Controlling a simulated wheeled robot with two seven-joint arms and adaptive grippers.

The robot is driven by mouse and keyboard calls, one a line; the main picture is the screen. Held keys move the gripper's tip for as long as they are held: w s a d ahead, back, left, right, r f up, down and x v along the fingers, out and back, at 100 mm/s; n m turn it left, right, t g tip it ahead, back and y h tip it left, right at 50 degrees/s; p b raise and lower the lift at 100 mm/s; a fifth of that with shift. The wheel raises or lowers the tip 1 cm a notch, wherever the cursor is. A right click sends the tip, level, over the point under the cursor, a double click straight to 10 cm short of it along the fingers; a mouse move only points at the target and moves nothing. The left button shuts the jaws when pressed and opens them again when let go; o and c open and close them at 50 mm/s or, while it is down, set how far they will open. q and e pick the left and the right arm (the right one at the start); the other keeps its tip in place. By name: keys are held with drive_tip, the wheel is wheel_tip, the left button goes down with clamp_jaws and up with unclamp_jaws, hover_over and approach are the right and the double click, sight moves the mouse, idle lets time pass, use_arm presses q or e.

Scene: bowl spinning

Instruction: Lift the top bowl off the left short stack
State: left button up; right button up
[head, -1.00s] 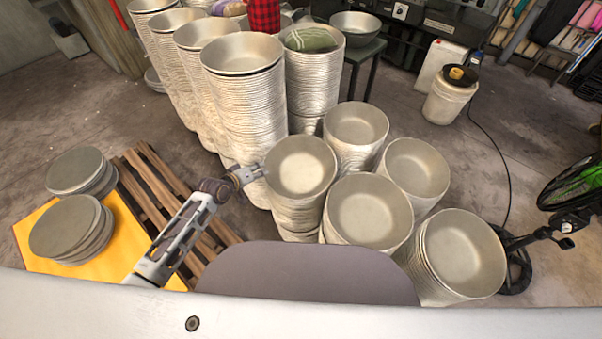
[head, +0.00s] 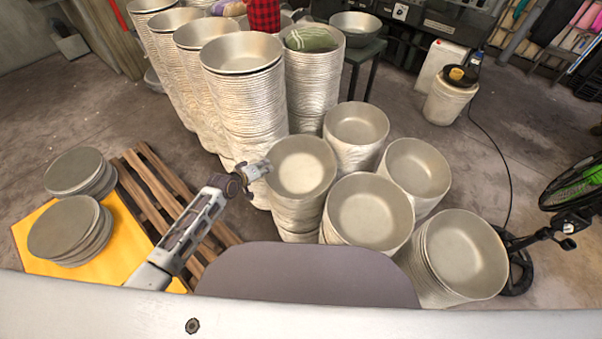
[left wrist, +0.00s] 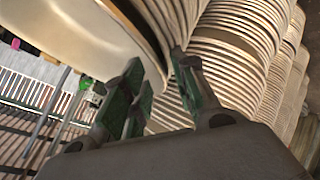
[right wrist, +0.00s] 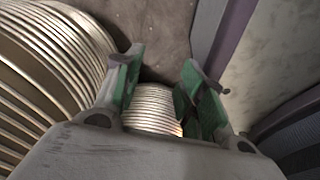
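The left short stack has a pale metal top bowl (head: 302,165) in the middle of the head view, sitting level on the bowls under it. My left gripper (head: 266,168) is at this bowl's left rim. In the left wrist view the fingers of my left gripper (left wrist: 160,85) are apart, with the top bowl's rim (left wrist: 135,35) running down toward the gap between them. Whether the fingers touch the rim cannot be told. My right gripper (right wrist: 160,85) is open and empty in its wrist view, with stacked bowls (right wrist: 153,112) beyond its fingers. It is hidden in the head view.
Other short stacks (head: 370,212) stand close on the right. A tall stack (head: 243,95) rises right behind the left short stack. A wooden pallet (head: 165,200) and flat discs on a yellow sheet (head: 95,258) lie to the left. A fan (head: 580,190) stands at the far right.

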use_arm(q)
drive_tip(key=c, duration=0.4)
clamp_jaws()
use_arm(e)
drive_tip(key=shift+w+r, duration=0.15)
drive_tip(key=shift+w, duration=0.75)
drive_tip(key=shift+s, duration=0.15)
use_arm(q)
wheel_tip(320, 180, up, 10)
drive_tip(key=p, duration=0.1)
drive_tip(key=shift+p, duration=0.4)
use_arm(e)
drive_tip(key=s, duration=0.1)
drive_tip(key=s+d, duration=0.1)
drive_tip(key=s, duration=0.1)
drive_tip(key=s+d, duration=0.1)
drive_tip(key=shift+s+d+f, duration=0.15)
drive_tip(key=shift+s+f, duration=0.05)
drive_tip(key=shift+s, duration=0.1)
use_arm(q)
drive_tip(key=shift+r, duration=0.1)
use_arm(e)
drive_tip(key=shift+w, duration=0.15)
